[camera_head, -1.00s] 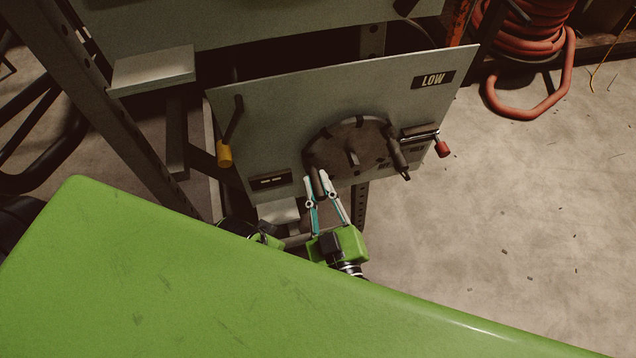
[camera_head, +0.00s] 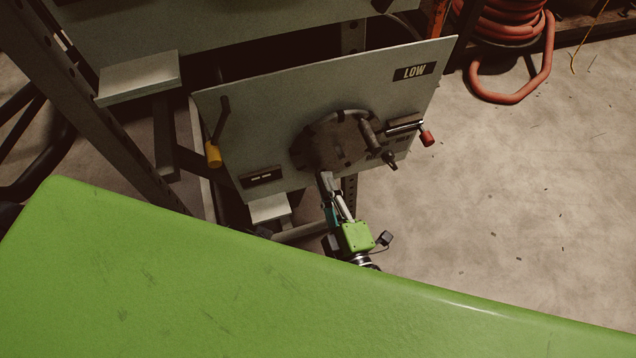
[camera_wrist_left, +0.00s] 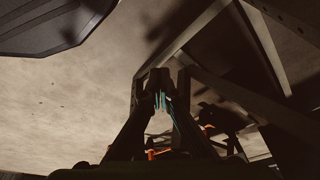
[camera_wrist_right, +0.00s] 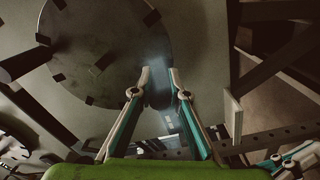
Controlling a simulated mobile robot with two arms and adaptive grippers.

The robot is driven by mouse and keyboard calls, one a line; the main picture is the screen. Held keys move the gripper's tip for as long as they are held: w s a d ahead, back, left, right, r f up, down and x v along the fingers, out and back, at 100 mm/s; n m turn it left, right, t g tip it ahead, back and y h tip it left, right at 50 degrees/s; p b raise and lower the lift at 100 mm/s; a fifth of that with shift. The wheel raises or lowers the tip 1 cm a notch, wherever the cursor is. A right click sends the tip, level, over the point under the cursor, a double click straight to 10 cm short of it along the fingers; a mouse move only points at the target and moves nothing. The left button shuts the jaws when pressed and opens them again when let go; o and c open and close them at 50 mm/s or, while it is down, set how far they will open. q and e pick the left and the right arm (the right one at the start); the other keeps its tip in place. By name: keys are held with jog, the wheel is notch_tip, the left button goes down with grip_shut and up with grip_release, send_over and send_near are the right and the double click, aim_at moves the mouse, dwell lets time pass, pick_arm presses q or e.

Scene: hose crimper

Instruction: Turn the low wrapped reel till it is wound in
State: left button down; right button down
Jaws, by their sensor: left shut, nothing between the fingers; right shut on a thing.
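The low reel is a dark round disc (camera_head: 330,145) with several pegs and clips, on a tilted grey panel (camera_head: 270,115) marked LOW. It also fills the upper left of the right wrist view (camera_wrist_right: 108,45). My right gripper (camera_head: 325,182) is at the disc's lower edge. In the right wrist view its fingers are shut on a dark peg (camera_wrist_right: 158,92) at the rim. The peg is mostly hidden in the head view. My left gripper (camera_wrist_left: 161,82) is shut and empty in the left wrist view. It is not visible in the head view, and the green surface covers the lower part.
A yellow-gripped lever (camera_head: 213,154) hangs at the panel's left. A red-knobbed handle (camera_head: 427,138) sticks out right of the reel. A grey ledge (camera_head: 138,78) and rack post stand at left. A red hose coil (camera_head: 510,50) lies at back right. Floor at right is clear.

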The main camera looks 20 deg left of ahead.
aim_at(362, 155)
jog(key=d+n, duration=0.1)
jog(key=w+d+f+n, duration=0.1)
jog(key=shift+w+d+f+n, duration=0.15)
jog(key=shift+f+n, duration=0.1)
jog(key=shift+n, duration=0.15)
jog(key=shift+w+d+n, duration=0.35)
jog(key=shift+d+n, duration=0.2)
jog(key=shift+n, duration=0.35)
jog(key=shift+w+d+n+b, duration=0.35)
jog(key=shift+d+n, duration=0.2)
jog(key=shift+n, duration=0.35)
jog(key=shift+w+d+r+n, duration=0.15)
jog(key=shift+w+d+n, duration=0.35)
jog(key=shift+n, duration=0.5)
jog(key=d+n, duration=0.1)
jog(key=w+d+r+n, duration=0.1)
jog(key=n, duration=0.1)
jog(key=shift+w+d+r+n, duration=0.4)
jog(key=shift+r+n, duration=0.15)
jog(key=shift+n, duration=0.35)
pick_arm(q)
jog(key=r, duration=0.4)
jog(key=shift+w+r, duration=0.35)
pick_arm(e)
jog(key=shift+d+r, duration=0.1)
jog(key=shift+n, duration=0.3)
